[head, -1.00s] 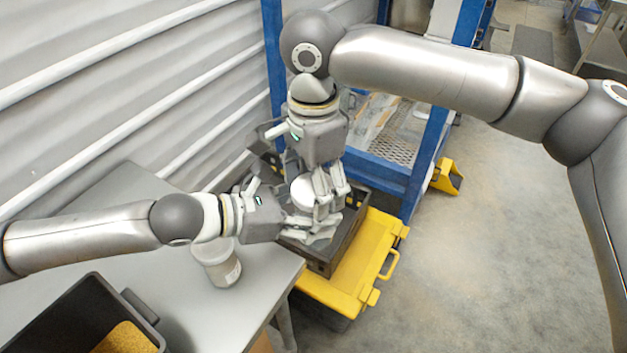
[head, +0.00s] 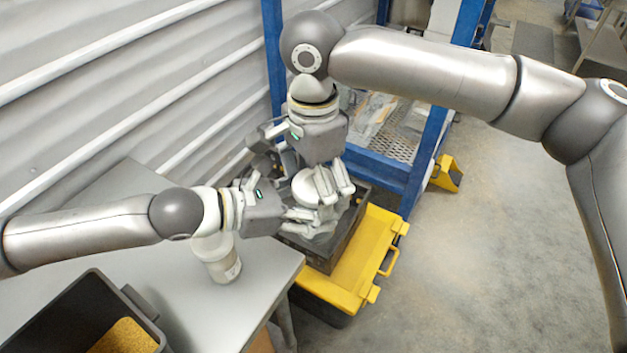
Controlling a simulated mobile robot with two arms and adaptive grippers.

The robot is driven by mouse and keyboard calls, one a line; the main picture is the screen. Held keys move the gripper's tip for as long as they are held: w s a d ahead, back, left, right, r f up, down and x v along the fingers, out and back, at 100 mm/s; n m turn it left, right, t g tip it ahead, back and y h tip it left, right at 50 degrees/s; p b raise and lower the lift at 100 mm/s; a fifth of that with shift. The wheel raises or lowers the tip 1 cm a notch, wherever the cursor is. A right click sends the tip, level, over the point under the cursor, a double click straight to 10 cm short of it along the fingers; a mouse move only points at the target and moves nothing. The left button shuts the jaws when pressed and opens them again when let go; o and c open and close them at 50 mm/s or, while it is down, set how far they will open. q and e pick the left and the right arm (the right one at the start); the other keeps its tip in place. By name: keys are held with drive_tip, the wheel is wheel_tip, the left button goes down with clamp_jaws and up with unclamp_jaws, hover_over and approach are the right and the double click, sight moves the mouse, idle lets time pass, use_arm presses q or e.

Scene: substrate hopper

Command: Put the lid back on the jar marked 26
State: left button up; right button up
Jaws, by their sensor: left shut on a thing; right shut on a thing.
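My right gripper (head: 328,187) comes down from above and is shut on a white round lid (head: 305,188). My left gripper (head: 308,226) comes in from the left, just below it, and appears shut on a jar whose body is mostly hidden by the fingers. The two grippers are very close together above the dark crate; I cannot tell whether lid and jar touch. Another pale jar with a label (head: 222,262) stands upright on the grey table, its top partly hidden by my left arm. I cannot read a number on either jar.
The grey table (head: 190,305) has a black bin (head: 95,290) with yellow grain at its front left. A dark crate (head: 338,245) sits on a yellow case (head: 358,270) beyond the table's right edge. A blue rack (head: 420,160) stands behind. Floor at right is clear.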

use_arm(q)
drive_tip(key=shift+w+r, duration=0.2)
drive_tip(key=shift+r, duration=0.05)
use_arm(e)
drive_tip(key=shift+s+a+f, duration=0.1)
drive_tip(key=shift+s+a, duration=0.05)
drive_tip(key=shift+s, duration=0.15)
